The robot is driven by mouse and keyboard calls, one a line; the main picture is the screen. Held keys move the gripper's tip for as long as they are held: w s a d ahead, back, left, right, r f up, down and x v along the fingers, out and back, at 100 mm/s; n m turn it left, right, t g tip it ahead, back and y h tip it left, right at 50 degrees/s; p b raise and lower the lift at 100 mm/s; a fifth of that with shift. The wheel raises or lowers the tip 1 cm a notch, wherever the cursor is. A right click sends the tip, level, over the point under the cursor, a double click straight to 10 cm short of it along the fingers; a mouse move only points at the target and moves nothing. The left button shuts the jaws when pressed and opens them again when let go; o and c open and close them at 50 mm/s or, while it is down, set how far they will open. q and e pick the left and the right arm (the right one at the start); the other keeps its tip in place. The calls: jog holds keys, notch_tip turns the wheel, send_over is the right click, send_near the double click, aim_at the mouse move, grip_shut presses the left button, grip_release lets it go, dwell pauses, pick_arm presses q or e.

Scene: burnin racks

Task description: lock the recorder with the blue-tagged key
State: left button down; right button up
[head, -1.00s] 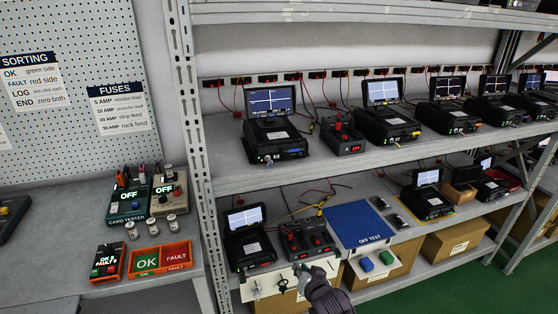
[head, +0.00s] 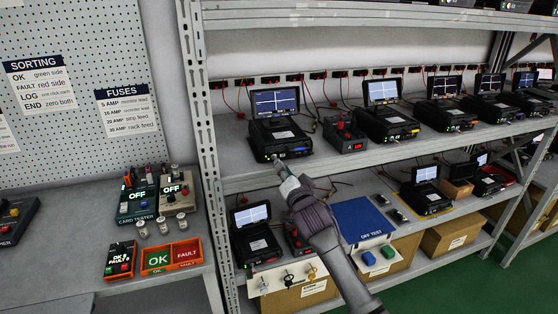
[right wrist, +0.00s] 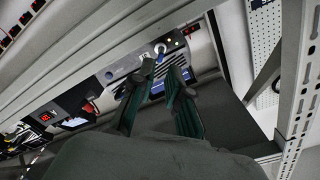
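The recorder (head: 280,138) with a lit screen stands at the left end of the upper shelf. Its front panel also shows in the right wrist view (right wrist: 176,50). My right gripper (head: 284,171) is just in front of the lower left of that panel. In the right wrist view its fingers (right wrist: 155,78) are close together around a small blue piece, which looks like the blue-tagged key (right wrist: 148,68). The key's far end is at or very near the round lock (right wrist: 160,49); I cannot tell how deep it sits. My left gripper is not in view.
A white key board (head: 275,288) with several hooks or keys hangs at the lower shelf's front. A red-display unit (head: 345,136) and another recorder (head: 388,122) stand to the right. The shelf's front edge (head: 400,147) runs close below my gripper.

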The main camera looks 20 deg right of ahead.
jog(key=shift+w, duration=2.45)
grip_shut()
